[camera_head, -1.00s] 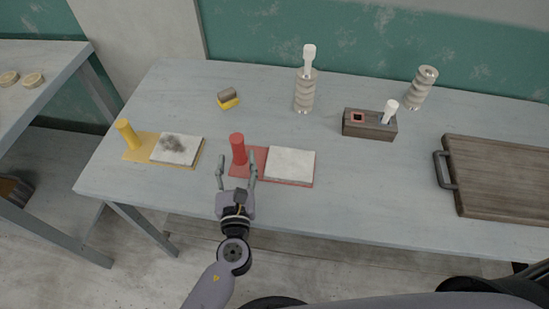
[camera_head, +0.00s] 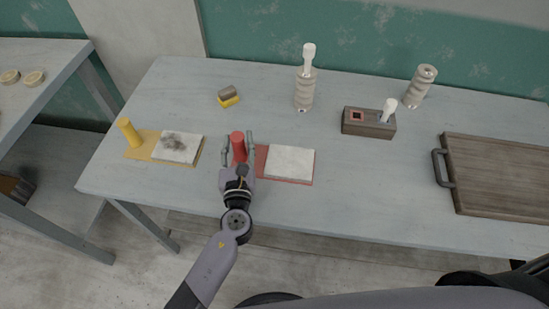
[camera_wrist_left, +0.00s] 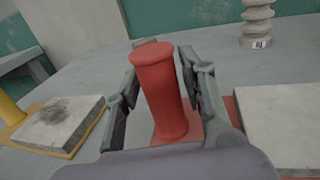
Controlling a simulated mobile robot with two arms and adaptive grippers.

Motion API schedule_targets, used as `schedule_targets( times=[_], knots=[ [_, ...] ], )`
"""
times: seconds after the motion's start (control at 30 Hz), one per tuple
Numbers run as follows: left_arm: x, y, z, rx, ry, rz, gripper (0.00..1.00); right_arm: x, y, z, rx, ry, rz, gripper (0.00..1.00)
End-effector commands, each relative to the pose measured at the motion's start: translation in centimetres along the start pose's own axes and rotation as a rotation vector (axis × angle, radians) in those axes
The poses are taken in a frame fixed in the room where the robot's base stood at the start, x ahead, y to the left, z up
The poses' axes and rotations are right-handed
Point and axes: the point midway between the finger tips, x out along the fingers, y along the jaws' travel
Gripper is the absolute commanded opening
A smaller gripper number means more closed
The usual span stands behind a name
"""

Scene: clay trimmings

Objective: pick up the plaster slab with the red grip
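The plaster slab (camera_head: 290,163) is a pale square block on a red base plate (camera_head: 262,158), on the grey table. The red grip (camera_head: 238,146), an upright red cylinder, stands at the plate's left end. My left gripper (camera_head: 238,148) is open, with one finger on each side of the red grip. In the left wrist view, the red grip (camera_wrist_left: 158,95) stands between the two fingers (camera_wrist_left: 157,100), with a visible gap at least on the left. My right gripper is not in view.
A similar slab (camera_head: 176,148) with a dark smudge and a yellow grip (camera_head: 129,131) lies to the left. Behind are a yellow-based block (camera_head: 228,97), ribbed clay columns (camera_head: 304,92) and a dark wooden holder (camera_head: 368,123). A wooden board (camera_head: 500,178) lies at the right.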

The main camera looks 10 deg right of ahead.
Motion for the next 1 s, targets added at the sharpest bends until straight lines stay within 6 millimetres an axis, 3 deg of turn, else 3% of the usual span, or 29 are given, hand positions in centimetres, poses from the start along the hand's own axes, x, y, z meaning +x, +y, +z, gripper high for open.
schedule_targets(
  times=[0.5, 1.0],
  knots=[
    [-0.03, 0.01, 0.0, 0.0, 0.0, 0.0, 0.01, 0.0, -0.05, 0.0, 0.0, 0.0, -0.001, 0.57],
    [0.01, -0.02, 0.38, -0.002, -0.002, 0.0, 0.0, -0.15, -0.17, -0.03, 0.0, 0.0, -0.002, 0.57]
  ],
)
